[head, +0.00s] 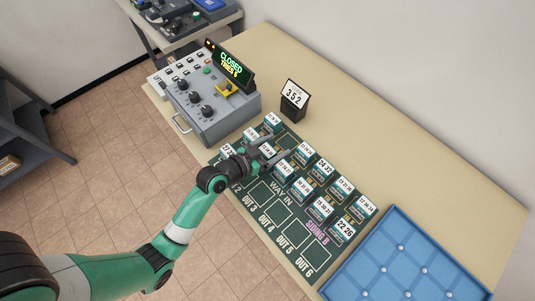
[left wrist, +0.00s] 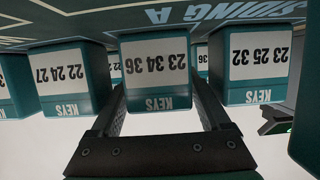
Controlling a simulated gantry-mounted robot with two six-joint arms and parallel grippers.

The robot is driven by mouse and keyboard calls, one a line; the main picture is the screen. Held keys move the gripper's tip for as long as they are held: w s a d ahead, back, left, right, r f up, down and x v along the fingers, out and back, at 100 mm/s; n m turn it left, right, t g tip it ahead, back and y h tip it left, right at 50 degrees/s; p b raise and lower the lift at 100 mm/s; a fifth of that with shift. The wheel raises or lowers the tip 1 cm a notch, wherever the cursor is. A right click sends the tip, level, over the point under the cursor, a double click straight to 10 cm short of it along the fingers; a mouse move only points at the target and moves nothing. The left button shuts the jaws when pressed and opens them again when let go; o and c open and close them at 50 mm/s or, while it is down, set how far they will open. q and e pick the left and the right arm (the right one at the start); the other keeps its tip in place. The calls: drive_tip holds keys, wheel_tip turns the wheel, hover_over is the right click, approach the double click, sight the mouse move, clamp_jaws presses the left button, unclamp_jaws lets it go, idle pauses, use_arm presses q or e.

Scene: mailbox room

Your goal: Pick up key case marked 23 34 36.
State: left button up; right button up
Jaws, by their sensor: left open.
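The key case marked 23 34 36 (left wrist: 155,65) is a teal block with a white label, upside down in the middle of the left wrist view. My left gripper (left wrist: 163,112) is open, with one finger on each side of that case; I cannot tell whether they touch it. In the head view my left gripper (head: 275,150) is low over the dark green board, among the rows of key cases. The labels there are too small to single out this case. My right gripper is not in view.
Key cases marked 22 24 27 (left wrist: 66,74) and 23 25 32 (left wrist: 258,62) flank it closely. The board (head: 262,222) has empty OUT squares in front. A grey control box (head: 215,110), a 352 sign (head: 294,97) and a blue tray (head: 385,225) stand around it.

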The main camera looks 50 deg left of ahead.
use_arm(q)
drive_tip(key=c, duration=1.2)
drive_tip(key=shift+r+p, duration=0.4)
drive_tip(key=shift+r, duration=0.25)
drive_tip(key=r, duration=0.1)
drive_tip(key=r+p, duration=0.1)
drive_tip(key=r, duration=0.1)
drive_tip(key=shift+s+a, duration=0.1)
drive_tip(key=shift+s, duration=0.1)
drive_tip(key=s+a+r+p, duration=0.5)
drive_tip(key=s+r+p, duration=0.3)
drive_tip(key=s+p, duration=0.4)
drive_tip(key=shift+s+a+r, duration=0.15)
drive_tip(key=shift+s+r, duration=0.15)
drive_tip(key=shift+r, duration=0.05)
